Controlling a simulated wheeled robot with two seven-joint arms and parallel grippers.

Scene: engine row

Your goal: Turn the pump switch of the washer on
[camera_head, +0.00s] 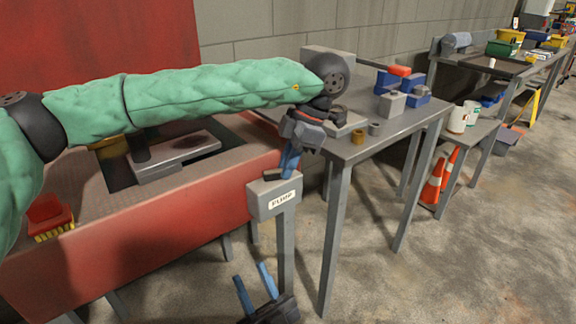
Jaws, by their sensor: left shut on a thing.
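The washer (150,245) is a red basin on legs at the left. At its right end a grey box labelled PUMP (262,205) stands on a post. My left gripper (287,172) points down at the top of this box, its blue fingers shut on the small pump switch there. The fingers and the small size hide most of the switch, so I cannot tell its position. My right gripper (250,274) is below the box at the bottom edge, its two blue fingers apart and empty.
A red and yellow brush (48,215) sits on the washer's front left rim. The floor at the lower right is clear.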

